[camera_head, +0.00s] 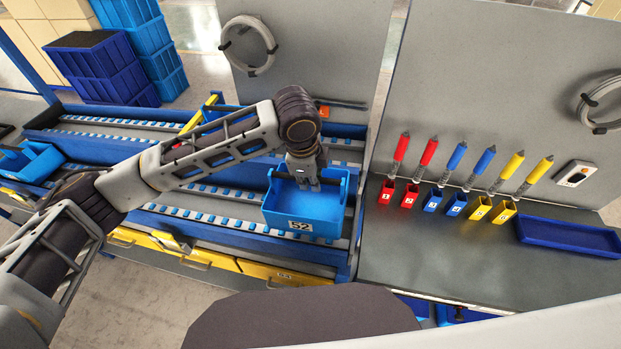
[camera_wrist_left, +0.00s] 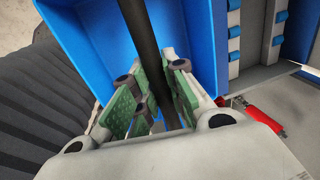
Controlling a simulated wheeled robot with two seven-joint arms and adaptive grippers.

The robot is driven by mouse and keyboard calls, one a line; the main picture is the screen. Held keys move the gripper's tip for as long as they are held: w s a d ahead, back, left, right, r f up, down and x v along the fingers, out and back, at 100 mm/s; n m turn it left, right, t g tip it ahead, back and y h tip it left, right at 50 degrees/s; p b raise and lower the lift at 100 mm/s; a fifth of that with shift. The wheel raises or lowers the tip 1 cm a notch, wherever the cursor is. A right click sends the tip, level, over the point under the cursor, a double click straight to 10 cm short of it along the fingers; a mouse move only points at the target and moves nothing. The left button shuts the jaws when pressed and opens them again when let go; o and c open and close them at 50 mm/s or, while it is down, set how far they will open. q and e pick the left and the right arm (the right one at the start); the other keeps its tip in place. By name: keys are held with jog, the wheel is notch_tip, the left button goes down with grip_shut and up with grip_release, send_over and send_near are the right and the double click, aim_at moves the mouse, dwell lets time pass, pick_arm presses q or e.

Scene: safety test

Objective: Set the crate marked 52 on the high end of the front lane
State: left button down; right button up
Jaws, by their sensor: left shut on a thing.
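The blue crate marked 52 (camera_head: 318,208) is at the right end of the front lane (camera_head: 215,216), its white label facing me. It looks upright, and its inside looks empty. My left gripper (camera_head: 310,183) reaches down into its open top. In the left wrist view, the green-padded fingers of my left gripper (camera_wrist_left: 155,92) are shut around the crate's dark handle bar (camera_wrist_left: 146,35). The crate's blue wall (camera_wrist_left: 98,45) shows behind them. I cannot tell whether the crate's bottom touches the lane. My right gripper is not in view.
Another blue crate (camera_head: 33,160) is at the rack's left end. A yellow bar (camera_head: 199,114) crosses the back lane. A grey panel stands behind the rack. To the right, a bench holds coloured tools in numbered holders and a dark blue tray (camera_head: 568,238).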

pick_arm(q)
jog(key=shift+f+b, duration=0.75)
jog(key=shift+s+a+x, duration=0.15)
jog(key=shift+s+x, duration=0.05)
jog(key=shift+x, duration=0.85)
jog(key=shift+s+a+x, duration=0.1)
jog(key=shift+s+x, duration=0.05)
jog(key=shift+x, duration=0.9)
jog(key=shift+f, duration=0.1)
